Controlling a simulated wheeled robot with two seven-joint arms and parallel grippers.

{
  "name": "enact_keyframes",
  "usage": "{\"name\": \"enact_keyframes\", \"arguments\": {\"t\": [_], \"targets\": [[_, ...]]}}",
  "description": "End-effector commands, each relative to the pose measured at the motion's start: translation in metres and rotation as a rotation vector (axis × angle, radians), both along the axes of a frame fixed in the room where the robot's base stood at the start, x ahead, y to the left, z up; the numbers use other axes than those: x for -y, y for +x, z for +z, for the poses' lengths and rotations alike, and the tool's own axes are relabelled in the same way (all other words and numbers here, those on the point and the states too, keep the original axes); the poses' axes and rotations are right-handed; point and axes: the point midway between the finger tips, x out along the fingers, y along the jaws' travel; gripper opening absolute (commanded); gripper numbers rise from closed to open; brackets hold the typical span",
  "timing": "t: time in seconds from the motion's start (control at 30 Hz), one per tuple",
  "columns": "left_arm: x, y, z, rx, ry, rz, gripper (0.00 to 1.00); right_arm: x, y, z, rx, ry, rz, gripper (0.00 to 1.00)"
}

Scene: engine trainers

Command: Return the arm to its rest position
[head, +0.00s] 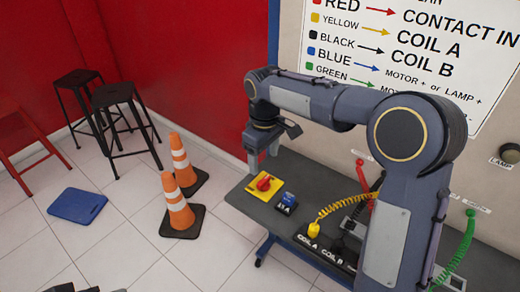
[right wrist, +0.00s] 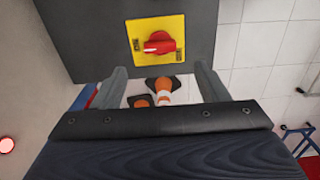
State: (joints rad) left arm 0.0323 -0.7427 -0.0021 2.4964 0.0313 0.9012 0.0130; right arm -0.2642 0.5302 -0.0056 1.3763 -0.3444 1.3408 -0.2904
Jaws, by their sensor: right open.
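My right arm comes in from the right in the head view, bent over the bench. Its gripper (head: 263,155) points down at the left end of the bench, close to the yellow plate with the red rotary switch (head: 264,184). In the right wrist view the gripper (right wrist: 160,80) is open, its two grey fingers wide apart with nothing between them. The red switch (right wrist: 158,43) lies beyond the fingertips, apart from them. Dark parts at the bottom left edge of the head view may be my left gripper (head: 78,289); too little shows to tell its state.
The grey bench (head: 238,199) carries a blue switch (head: 286,202), a yellow plug (head: 314,229) and coiled leads. A labelled panel (head: 340,60) stands behind. Orange cones (head: 178,212), black stools (head: 115,96) and a blue mat (head: 77,205) are on the tiled floor.

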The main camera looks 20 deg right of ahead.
Motion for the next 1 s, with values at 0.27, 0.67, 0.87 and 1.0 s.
{"name": "enact_keyframes", "arguments": {"t": [0.27,0.67,0.87,1.0], "targets": [[0.000,0.000,0.000,0.000,0.000,0.000,0.36,0.010,-0.012,0.009,0.016,0.025,-0.036,0.67],[0.000,0.000,0.000,0.000,0.000,0.000,0.36,0.067,-0.167,0.042,0.192,0.299,-0.433,0.67],[0.000,0.000,0.000,0.000,0.000,0.000,0.36,0.064,-0.240,0.021,0.282,0.429,-0.640,0.67],[0.000,0.000,0.000,0.000,0.000,0.000,0.36,0.057,-0.266,0.005,0.322,0.486,-0.731,0.67]]}}
